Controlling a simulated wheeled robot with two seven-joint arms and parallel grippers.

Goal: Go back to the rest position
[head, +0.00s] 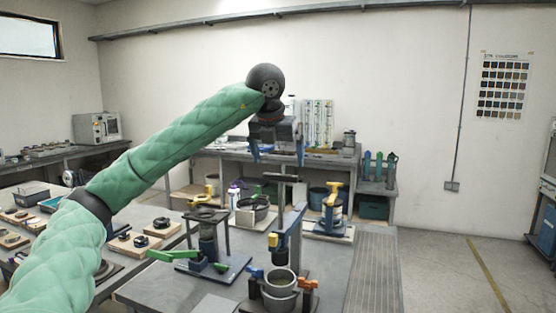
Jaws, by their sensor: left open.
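My left arm, in a green quilted sleeve, reaches in from the lower left of the head view. Its left gripper (276,155) hangs pointing down above the table, with its two blue fingers apart and nothing between them. Below it stand several lever frames on the table: one with a green lever (173,255) at the left, one with a blue lever (293,222) in the middle, and one with a yellow lever (332,193) at the right. The gripper is apart from all of them. My right gripper is not in view.
A grey cup with orange and blue clips (281,288) stands at the table's near edge. A side bench at the left holds small wooden blocks (130,243). A back workbench (228,153) stands along the wall. The floor at the right (440,270) is clear.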

